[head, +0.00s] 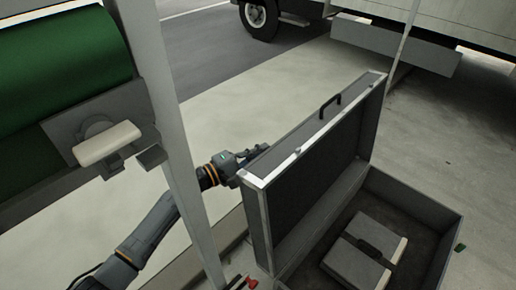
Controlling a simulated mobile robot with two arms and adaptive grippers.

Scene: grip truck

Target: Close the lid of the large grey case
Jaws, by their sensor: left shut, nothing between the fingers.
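The large grey case (432,205) stands open at the lower right. Its lid (312,170) is raised nearly upright, with metal edging and a dark handle (330,105) on its top edge. Inside the case lies a light grey box (362,250) with a dark strap. My left gripper (258,154) is at the upper left corner of the lid, on its outer side. It is shut with nothing held; its fingertips are partly hidden, and I cannot tell if they touch the lid. My right gripper is not in view.
A pale upright post (180,150) stands in front of my left arm. A green cylinder (65,75) and a bracket with a pale block (107,143) are at the left. A truck (440,30) stands at the back. Open pavement lies behind the lid.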

